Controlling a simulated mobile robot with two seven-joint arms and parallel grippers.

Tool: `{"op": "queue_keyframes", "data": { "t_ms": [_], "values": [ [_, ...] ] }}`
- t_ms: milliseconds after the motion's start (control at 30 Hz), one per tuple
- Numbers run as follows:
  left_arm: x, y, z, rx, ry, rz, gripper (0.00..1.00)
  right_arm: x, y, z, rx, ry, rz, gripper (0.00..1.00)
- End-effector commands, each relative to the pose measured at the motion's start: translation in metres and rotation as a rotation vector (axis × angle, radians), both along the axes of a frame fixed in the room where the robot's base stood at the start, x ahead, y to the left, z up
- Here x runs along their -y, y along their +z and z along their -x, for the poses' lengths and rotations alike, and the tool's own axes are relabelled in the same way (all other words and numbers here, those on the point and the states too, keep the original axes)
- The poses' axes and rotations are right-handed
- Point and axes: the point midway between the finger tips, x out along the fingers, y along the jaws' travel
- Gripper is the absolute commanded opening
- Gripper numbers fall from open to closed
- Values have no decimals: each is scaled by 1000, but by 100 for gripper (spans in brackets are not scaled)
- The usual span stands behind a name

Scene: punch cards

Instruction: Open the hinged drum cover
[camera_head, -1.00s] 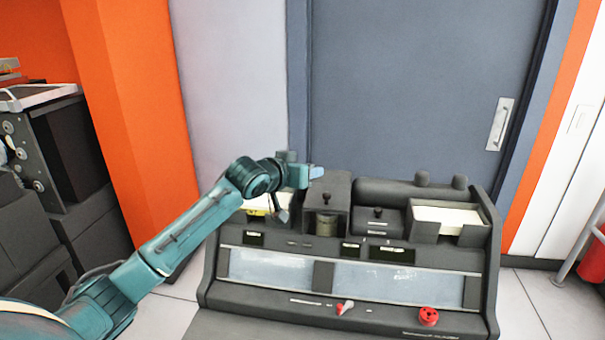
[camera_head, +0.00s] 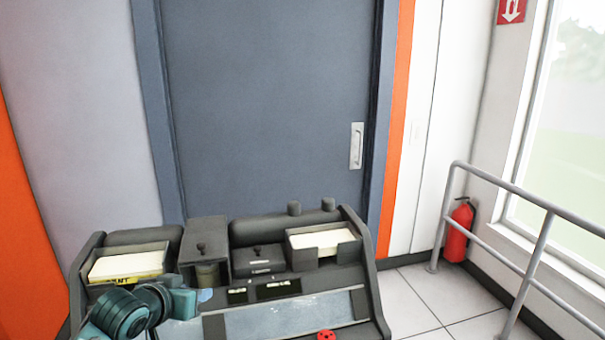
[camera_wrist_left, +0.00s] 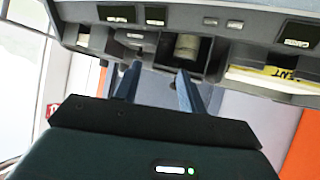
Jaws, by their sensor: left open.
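The card machine (camera_head: 365,270) stands in front of the door. My left gripper (camera_head: 190,302) is low in front of this box, near the left card tray. In the left wrist view its two fingers (camera_wrist_left: 160,88) are apart with nothing between them, pointing toward the drum's bay. My right gripper is not in view.
Card trays stand left (camera_head: 128,265) and right (camera_head: 322,238) of the box. A smaller lidded box with a knob (camera_head: 260,260) is beside it. A red knob (camera_head: 326,335) is at the front. A railing (camera_head: 530,265) and fire extinguisher (camera_head: 458,232) stand at the right.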

Motion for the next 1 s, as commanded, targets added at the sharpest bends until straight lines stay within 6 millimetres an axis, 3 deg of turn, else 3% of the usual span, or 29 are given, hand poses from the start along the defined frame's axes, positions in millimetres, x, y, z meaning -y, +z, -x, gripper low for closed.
{"op": "queue_keyframes", "data": {
  "t_ms": [33, 100, 200, 300, 500, 700, 733, 1000],
  "values": [
    [16, -29, 30, -65, -22, -13, 41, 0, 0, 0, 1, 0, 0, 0],
    [29, -58, 69, -142, -42, -45, 41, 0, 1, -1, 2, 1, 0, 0],
    [41, -91, 127, -256, -57, -84, 41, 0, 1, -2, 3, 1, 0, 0],
    [44, -112, 179, -357, -59, -116, 41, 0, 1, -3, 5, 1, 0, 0],
    [41, -129, 257, -518, -45, -160, 41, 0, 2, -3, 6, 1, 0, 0],
    [32, -133, 322, -663, -21, -191, 41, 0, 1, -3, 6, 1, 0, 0],
    [31, -133, 332, -684, -17, -195, 41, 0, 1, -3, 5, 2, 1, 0],
    [48, -170, 296, -498, -49, -161, 41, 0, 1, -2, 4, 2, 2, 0]
  ]
}}
